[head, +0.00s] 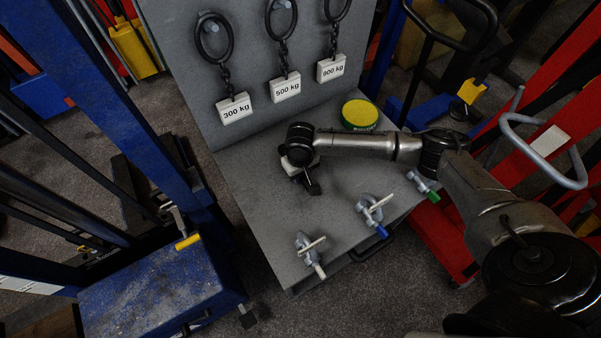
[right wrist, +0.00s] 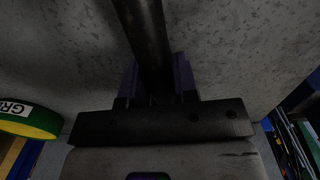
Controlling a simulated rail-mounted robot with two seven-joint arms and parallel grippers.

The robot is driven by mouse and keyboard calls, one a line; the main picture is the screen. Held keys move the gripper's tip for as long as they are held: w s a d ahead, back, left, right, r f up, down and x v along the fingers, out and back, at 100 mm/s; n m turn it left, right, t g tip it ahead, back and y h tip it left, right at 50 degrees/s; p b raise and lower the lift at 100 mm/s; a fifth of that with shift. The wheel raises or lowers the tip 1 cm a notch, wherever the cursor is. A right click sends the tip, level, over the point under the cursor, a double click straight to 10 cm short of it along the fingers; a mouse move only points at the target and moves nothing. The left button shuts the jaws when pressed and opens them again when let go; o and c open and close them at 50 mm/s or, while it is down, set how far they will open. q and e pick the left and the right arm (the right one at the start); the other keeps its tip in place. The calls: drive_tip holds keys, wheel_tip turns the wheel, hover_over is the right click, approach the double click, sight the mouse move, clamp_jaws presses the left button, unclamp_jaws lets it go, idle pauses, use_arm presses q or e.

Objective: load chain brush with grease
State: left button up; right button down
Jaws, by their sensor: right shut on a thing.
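My right gripper (head: 308,180) is over the grey bench top (head: 255,185), in the middle of the head view. In the right wrist view its two fingers (right wrist: 157,82) are shut on a dark round rod, which looks like the chain brush's handle (right wrist: 143,30). The bristles cannot be made out. The grease tin (head: 359,114), yellow on top with a green rim, stands on the bench to the right of and behind the gripper. Part of the tin (right wrist: 28,118), with its label, shows at the left of the right wrist view. My left gripper is not in view.
Chains with tags for 300 kg (head: 236,108), 500 kg (head: 286,87) and 800 kg (head: 331,67) hang on the upright panel. Clamps with white (head: 310,252), blue (head: 373,213) and green (head: 423,187) ends line the front edge. A blue machine (head: 160,290) stands left.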

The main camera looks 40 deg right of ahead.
drive_tip(key=c, duration=1.2)
unclamp_jaws()
drive_tip(key=shift+f, duration=0.1)
drive_tip(key=o, duration=0.3)
drive_tip(key=shift+r, duration=0.25)
wheel_tip(320, 180, up, 12)
drive_tip(key=shift+f+p, duration=0.1)
drive_tip(key=shift+p, duration=1)
